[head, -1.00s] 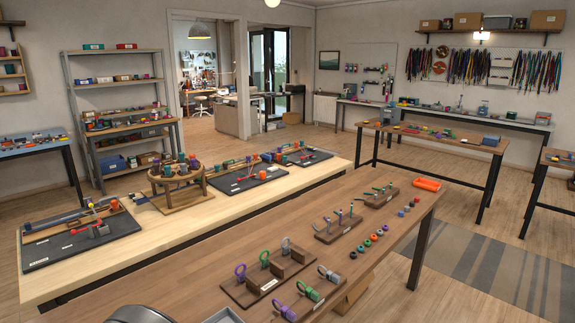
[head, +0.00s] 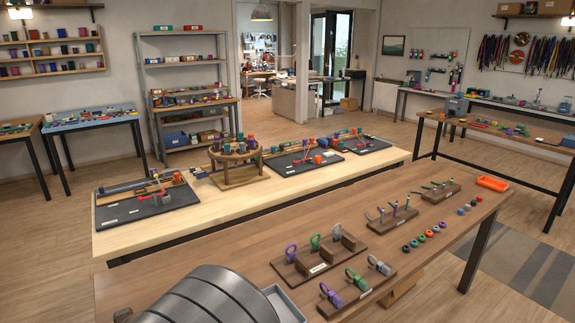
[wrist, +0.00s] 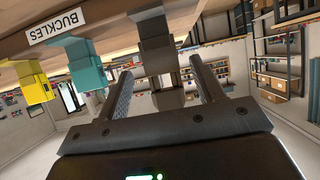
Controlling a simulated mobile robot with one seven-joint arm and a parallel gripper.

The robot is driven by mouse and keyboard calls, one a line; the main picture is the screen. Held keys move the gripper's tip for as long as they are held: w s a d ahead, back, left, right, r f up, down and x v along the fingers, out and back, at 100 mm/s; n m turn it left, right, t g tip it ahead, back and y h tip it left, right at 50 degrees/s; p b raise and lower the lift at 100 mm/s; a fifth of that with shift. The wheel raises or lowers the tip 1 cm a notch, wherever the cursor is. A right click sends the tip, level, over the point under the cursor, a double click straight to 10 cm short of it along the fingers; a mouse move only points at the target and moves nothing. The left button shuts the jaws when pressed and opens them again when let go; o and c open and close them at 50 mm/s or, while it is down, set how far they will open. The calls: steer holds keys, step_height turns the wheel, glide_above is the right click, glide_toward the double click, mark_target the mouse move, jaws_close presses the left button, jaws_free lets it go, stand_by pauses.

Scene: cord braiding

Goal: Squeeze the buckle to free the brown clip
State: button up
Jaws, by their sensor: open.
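The grey-brown buckle (wrist: 158,52) hangs from the underside of a wooden board in the wrist view; its lower part is darker. It looks like the brown clip, in dim light. My gripper (wrist: 161,68) is open, with one finger on each side of this buckle. Gaps seem to show between it and both fingers, so I see no contact. A teal buckle (wrist: 88,70) and a yellow buckle (wrist: 34,82) hang to its left. I cannot make out these buckles or my gripper in the head view.
A "BUCKLES" label (wrist: 59,26) is on the board's edge (wrist: 113,12). In the head view, the brown workbench (head: 235,262) holds loop stands (head: 322,257) and an orange tray (head: 492,184). A grey tray (head: 285,303) lies at its near edge.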

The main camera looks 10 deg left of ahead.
steer(key=shift+v, duration=1.8)
steer(key=w+d+r+m+g+h, duration=0.1)
steer(key=w+d+r, duration=0.55)
steer(key=d, duration=0.35)
steer(key=w+d+r+m+h, duration=0.1)
steer(key=w+d+r+m, duration=0.1)
steer(key=w+d+r, duration=0.6)
steer(key=s+d+r+m+h, duration=0.1)
steer(key=d+r, duration=0.1)
steer(key=d, duration=0.7)
steer(key=s+d+r+h, duration=0.1)
steer(key=d+r, duration=0.1)
steer(key=d, duration=0.7)
steer(key=s+d+m+h, duration=0.1)
steer(key=s+d, duration=0.4)
steer(key=d, duration=0.2)
steer(key=s+d+r+m+g+h, duration=0.1)
steer(key=s+d, duration=0.3)
steer(key=d, duration=0.4)
steer(key=s+d+m+g+h, duration=0.1)
steer(key=s+d+m+h, duration=0.2)
steer(key=s+d, duration=0.2)
steer(key=d, duration=0.3)
steer(key=shift+s+d+r, duration=0.25)
steer(key=shift+s, duration=0.1)
